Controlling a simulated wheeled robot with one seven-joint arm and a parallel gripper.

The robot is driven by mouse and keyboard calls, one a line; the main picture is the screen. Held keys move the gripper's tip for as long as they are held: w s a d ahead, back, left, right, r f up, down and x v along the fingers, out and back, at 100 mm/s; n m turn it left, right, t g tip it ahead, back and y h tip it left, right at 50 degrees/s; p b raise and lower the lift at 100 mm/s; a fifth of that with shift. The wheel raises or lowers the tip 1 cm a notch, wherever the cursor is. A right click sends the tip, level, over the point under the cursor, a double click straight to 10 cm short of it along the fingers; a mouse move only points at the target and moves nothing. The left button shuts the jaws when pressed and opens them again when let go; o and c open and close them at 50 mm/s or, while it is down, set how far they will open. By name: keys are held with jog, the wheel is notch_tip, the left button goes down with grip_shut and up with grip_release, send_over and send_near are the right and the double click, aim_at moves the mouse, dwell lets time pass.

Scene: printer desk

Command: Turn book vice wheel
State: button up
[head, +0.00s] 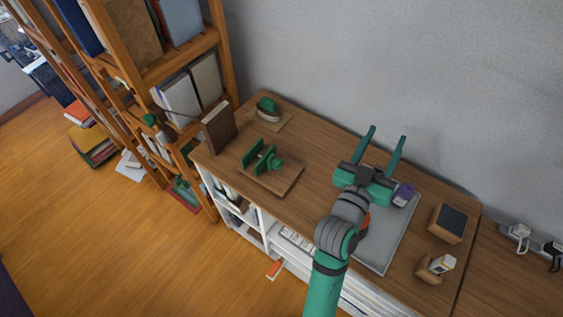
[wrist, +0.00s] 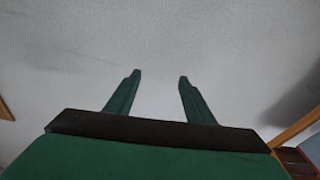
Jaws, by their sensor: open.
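The book vice (head: 265,162) is green and stands on a wooden base board on the desk, left of my gripper in the head view. A green knob or wheel (head: 276,163) shows at its right side, small and hard to make out. My gripper (head: 388,133) is open and empty above the desk, with its two green fingers pointing up the picture toward the wall. It is well apart from the vice. In the wrist view the two fingers of my gripper (wrist: 160,76) are spread with only the grey wall beyond them. The vice does not show there.
The desk (head: 312,146) also bears a brown book-like block (head: 218,127), a green rounded item on a small board (head: 267,107), a grey mat (head: 397,237), a purple item (head: 403,194) and wooden boxes (head: 451,223). A tall bookshelf (head: 177,62) stands at the left. Desk between vice and gripper is clear.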

jog(key=d+r+m+g+h, duration=0.4)
jog(key=d+r+m+g, duration=0.25)
jog(key=d+m, duration=0.2)
jog(key=m+g+y, duration=0.6)
jog(key=m+y, duration=0.5)
jog(key=y, duration=0.6)
send_near(280, 163)
jog(key=x, duration=0.9)
jog(key=shift+w+d+f, duration=0.15)
jog(key=shift+f, duration=0.1)
jog(key=c, duration=1.1)
jog(key=shift+d, duration=0.1)
